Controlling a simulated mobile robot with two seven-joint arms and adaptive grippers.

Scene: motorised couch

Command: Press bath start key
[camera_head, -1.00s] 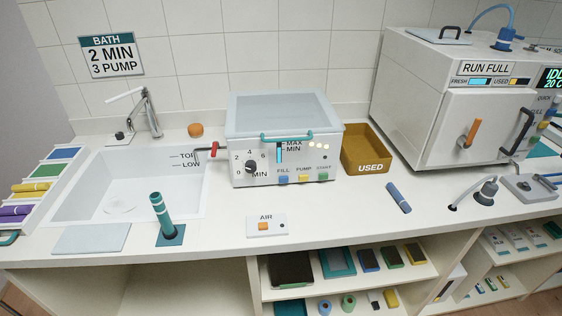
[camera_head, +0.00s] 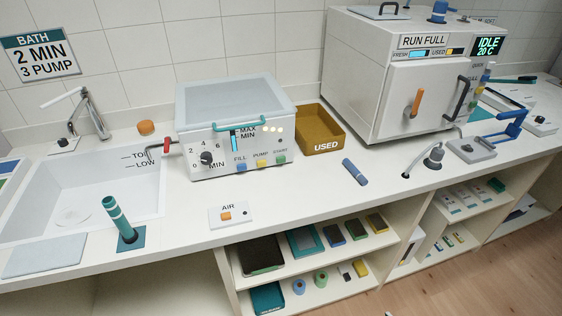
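The bath (camera_head: 236,128) is a white box with a translucent lid and a teal handle, standing on the counter right of the sink. Its front has a black dial (camera_head: 206,158) with its scale marked MIN, and a blue FILL key (camera_head: 241,168). A yellow PUMP key (camera_head: 262,162) sits beside it, then the green START key (camera_head: 280,159) at the right end. A blue level window (camera_head: 235,140) is above the keys. A red-handled tap (camera_head: 167,146) is at the bath's left side. Neither of my grippers is in view.
A brown USED bin (camera_head: 322,130) stands right of the bath. A blue cylinder (camera_head: 354,171) and the AIR switch plate (camera_head: 230,214) lie on the front counter. A green-banded pump (camera_head: 119,217) stands near the sink (camera_head: 75,190). A large steriliser (camera_head: 400,90) reads IDLE.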

